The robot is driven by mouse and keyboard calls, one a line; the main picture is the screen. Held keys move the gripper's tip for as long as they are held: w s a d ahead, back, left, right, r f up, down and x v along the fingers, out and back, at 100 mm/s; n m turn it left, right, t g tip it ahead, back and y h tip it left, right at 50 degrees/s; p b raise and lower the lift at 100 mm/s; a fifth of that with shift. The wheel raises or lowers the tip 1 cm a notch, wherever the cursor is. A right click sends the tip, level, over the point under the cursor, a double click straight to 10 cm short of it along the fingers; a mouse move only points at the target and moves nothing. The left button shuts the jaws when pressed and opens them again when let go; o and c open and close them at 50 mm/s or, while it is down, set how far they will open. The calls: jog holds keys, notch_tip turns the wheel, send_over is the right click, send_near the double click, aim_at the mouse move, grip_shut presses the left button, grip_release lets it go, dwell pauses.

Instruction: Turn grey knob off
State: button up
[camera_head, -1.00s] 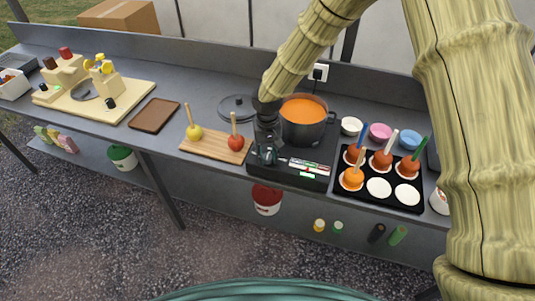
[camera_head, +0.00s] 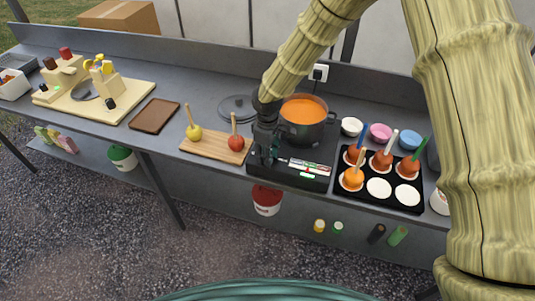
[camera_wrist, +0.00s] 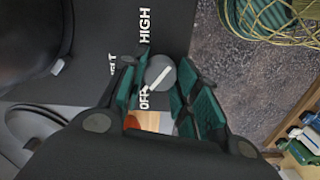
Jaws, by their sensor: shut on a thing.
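The grey knob (camera_wrist: 161,73) sits between my gripper's two green-padded fingers in the wrist view. My gripper (camera_head: 268,158) is shut on it at the front left of the black cooker (camera_head: 286,176). The knob's white pointer line lies slanted, its lower-left end near the white OFF label (camera_wrist: 143,99). The HIGH label (camera_wrist: 145,27) is above it, and a partly hidden label ending in "LT" (camera_wrist: 112,65) is to the left. In the head view the gripper hides the knob.
A pot (camera_head: 303,130) of orange liquid stands on the cooker, close to my gripper. A board (camera_head: 212,147) with two apples on sticks lies to the left. A black tray (camera_head: 392,203) with coated apples and white discs is on the right.

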jog(key=shift+n, duration=1.2)
jog(key=o, duration=1)
jog(key=shift+o, duration=0.2)
jog(key=shift+r, duration=0.15)
notch_tip(320, 180, up, 12)
jog(key=shift+f, duration=0.2)
